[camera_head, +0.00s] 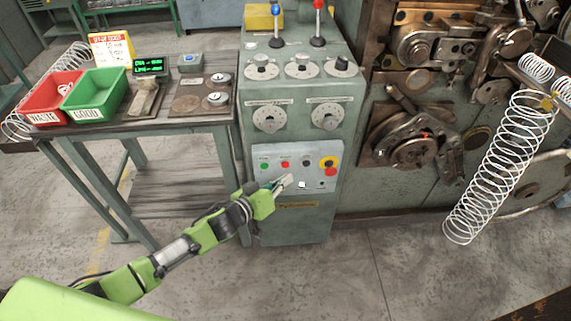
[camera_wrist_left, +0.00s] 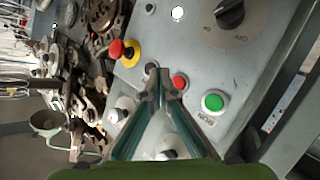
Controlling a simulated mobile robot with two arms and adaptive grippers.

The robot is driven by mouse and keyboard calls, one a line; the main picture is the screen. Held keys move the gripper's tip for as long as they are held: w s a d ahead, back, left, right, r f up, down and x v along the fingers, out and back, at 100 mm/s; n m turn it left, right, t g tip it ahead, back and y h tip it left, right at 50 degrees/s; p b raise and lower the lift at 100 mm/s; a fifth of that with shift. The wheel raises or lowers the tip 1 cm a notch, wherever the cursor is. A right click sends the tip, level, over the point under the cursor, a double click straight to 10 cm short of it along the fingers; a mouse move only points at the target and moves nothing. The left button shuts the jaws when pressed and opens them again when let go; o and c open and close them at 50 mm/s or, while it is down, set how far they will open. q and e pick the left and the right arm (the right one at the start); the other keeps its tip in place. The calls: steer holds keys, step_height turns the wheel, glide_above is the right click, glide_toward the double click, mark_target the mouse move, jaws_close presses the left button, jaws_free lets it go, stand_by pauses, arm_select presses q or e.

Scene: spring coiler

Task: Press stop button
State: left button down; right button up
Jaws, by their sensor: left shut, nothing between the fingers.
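The grey control panel (camera_head: 322,151) is on the front of the machine cabinet. It has a small red button (camera_head: 285,164) beside a green button (camera_head: 264,165); a larger red mushroom button on a yellow ring (camera_head: 329,163) is at the right. My left gripper (camera_head: 288,180) is shut and empty, its tips just below the small red button in the head view. In the left wrist view, the closed fingertips (camera_wrist_left: 160,78) appear beside the small red button (camera_wrist_left: 179,83), which is visible and uncovered. I cannot tell if they touch the panel.
A black button (camera_head: 306,163) is on the panel's row. Dials (camera_head: 268,118) and levers (camera_head: 317,25) are above. A table (camera_head: 190,127) with a red bin (camera_head: 48,100) and green bin (camera_head: 95,97) stands left. A large spring (camera_head: 500,165) hangs right.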

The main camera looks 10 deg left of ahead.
arm_select(q)
steer(key=s, duration=0.1)
steer(key=s+d, duration=0.1)
steer(key=s, duration=0.1)
steer(key=shift+p, duration=0.4)
steer(key=shift+a, duration=0.1)
stand_by(0.4)
steer(key=s+a+f+g+y, duration=0.2)
steer(key=s+a+f, duration=0.3)
steer(key=f, duration=0.4)
steer(key=s+a+f+g+y, duration=0.1)
steer(key=s+a+f, duration=0.1)
steer(key=s+f, duration=0.55)
steer(key=s+a+f+g+y, duration=0.2)
steer(key=s+a+f, duration=0.2)
steer(key=f, duration=0.7)
steer(key=s+f+g, duration=0.2)
steer(key=s+f, duration=0.2)
steer(key=s, duration=0.7)
steer(key=s+a+f+m+g+y, duration=0.1)
steer(key=s+f, duration=0.4)
steer(key=s, duration=0.6)
steer(key=s+f+m+g, duration=0.1)
steer(key=s+f+g, duration=0.3)
steer(key=s, duration=0.8)
steer(key=shift+a+f+y, duration=0.2)
steer(key=shift+f+y, duration=0.1)
steer(key=shift+w, duration=0.1)
